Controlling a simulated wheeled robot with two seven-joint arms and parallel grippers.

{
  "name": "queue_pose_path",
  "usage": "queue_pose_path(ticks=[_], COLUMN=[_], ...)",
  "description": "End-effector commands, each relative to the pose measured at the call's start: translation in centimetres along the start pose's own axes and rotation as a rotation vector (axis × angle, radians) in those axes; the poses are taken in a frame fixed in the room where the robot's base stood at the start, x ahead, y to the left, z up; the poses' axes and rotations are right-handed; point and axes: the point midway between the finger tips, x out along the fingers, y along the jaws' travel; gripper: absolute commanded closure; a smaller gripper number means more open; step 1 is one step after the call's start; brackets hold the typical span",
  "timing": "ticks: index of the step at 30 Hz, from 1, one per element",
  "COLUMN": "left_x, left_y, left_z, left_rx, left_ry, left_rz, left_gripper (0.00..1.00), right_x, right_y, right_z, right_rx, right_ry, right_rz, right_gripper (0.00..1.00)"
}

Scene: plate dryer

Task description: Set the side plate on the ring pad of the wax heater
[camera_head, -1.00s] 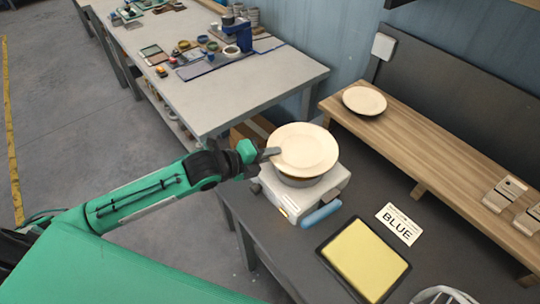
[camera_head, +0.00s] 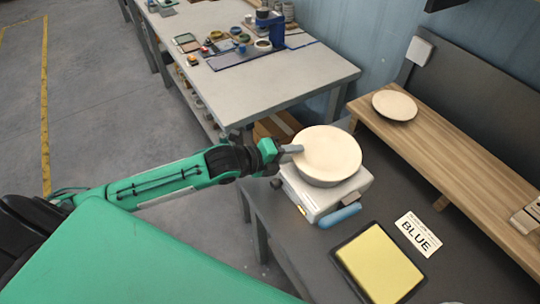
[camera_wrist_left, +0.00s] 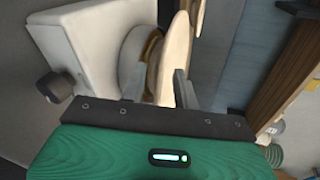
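The pale cream side plate (camera_head: 327,152) lies roughly level over the round top of the white wax heater (camera_head: 318,196). My left gripper (camera_head: 291,149) is at the plate's left rim, with one finger visible over its upper face. In the left wrist view the plate (camera_wrist_left: 174,52) appears edge-on, with a grey finger (camera_wrist_left: 184,89) against it; the gripper looks shut on the rim. The heater's round top (camera_wrist_left: 134,60) is close beside the plate there. The plate hides the ring pad in the head view, and I cannot tell whether they touch. My right gripper is not in view.
Another cream plate (camera_head: 395,105) lies on the wooden shelf (camera_head: 450,160) at right. A yellow pad in a black tray (camera_head: 378,262) and a BLUE card (camera_head: 418,234) lie right of the heater. A grey table (camera_head: 270,85) with small items stands behind.

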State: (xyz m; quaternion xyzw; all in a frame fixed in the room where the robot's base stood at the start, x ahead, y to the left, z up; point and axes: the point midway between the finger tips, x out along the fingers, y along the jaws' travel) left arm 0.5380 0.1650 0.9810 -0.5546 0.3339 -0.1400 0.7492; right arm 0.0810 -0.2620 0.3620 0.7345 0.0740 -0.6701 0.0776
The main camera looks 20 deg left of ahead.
Motion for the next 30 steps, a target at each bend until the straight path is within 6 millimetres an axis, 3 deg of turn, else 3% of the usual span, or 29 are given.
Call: queue_pose_path(ticks=[15,21,30], left_x=[-8.0,-10.0,-10.9], left_y=[0.2,0.2,-0.1], left_z=[-0.1,0.0,0.0], left_rx=[0.004,0.000,0.001], left_ry=[0.002,-0.001,0.001], left_rz=[0.002,0.002,-0.001], left_gripper=[0.70,0.70,0.70], right_x=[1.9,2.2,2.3], right_y=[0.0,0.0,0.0], right_z=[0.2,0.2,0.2], right_rx=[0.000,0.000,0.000], right_ry=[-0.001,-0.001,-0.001], right_rz=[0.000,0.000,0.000], right_gripper=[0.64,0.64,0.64])
